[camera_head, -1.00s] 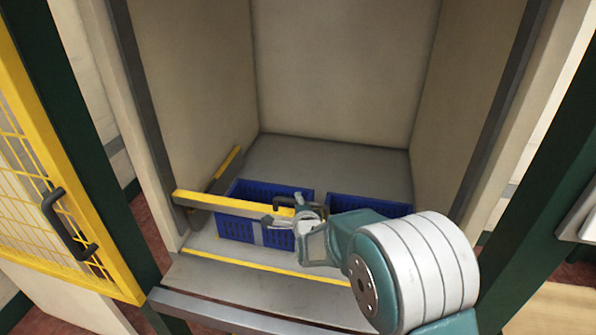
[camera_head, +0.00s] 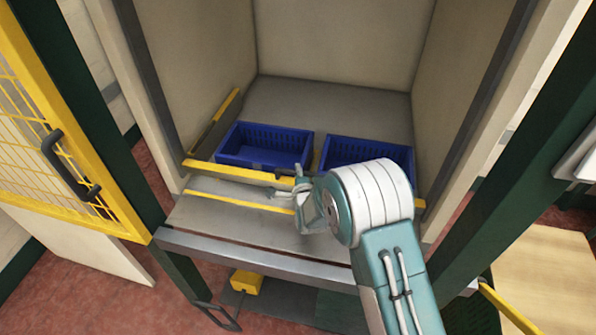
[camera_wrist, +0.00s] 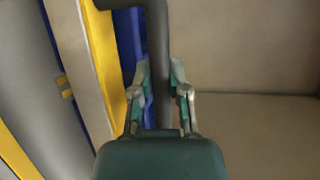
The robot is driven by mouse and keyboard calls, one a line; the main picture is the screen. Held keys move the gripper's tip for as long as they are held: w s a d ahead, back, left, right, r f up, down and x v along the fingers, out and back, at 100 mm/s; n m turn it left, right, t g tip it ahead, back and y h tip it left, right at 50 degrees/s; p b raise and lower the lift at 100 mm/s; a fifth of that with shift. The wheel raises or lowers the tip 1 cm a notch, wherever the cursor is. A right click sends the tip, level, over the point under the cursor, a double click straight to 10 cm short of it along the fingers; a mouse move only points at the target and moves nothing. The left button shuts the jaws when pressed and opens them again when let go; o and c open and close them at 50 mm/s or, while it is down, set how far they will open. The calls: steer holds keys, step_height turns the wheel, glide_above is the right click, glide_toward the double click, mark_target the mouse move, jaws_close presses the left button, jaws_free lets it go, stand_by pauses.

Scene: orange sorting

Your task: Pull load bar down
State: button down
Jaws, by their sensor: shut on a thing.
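The load bar (camera_head: 228,173) is a yellow bar running across the front of the bay, low before the blue crates. Its right part is mostly hidden behind my arm. My gripper (camera_head: 298,178) is at the bar's middle, shut on its dark handle (camera_head: 262,167). In the wrist view the handle (camera_wrist: 158,40) passes between the two fingers of my gripper (camera_wrist: 160,92), with the yellow bar (camera_wrist: 106,62) just left of it.
Two blue crates, a left one (camera_head: 262,135) and a right one (camera_head: 350,150), stand behind the bar on the bay floor. An open yellow mesh door (camera_head: 62,165) is at the left. Bay walls bound both sides. A wooden surface (camera_head: 545,275) is at lower right.

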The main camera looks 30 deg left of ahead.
steer(key=c, duration=0.6)
jaws_free()
steer(key=shift+d+f, duration=0.1)
steer(key=shift+f, duration=0.5)
steer(key=shift+r, duration=0.1)
steer(key=shift+r, duration=0.15)
steer(key=v, duration=1.1)
steer(key=shift+s, duration=0.35)
steer(key=shift+d+r, duration=0.1)
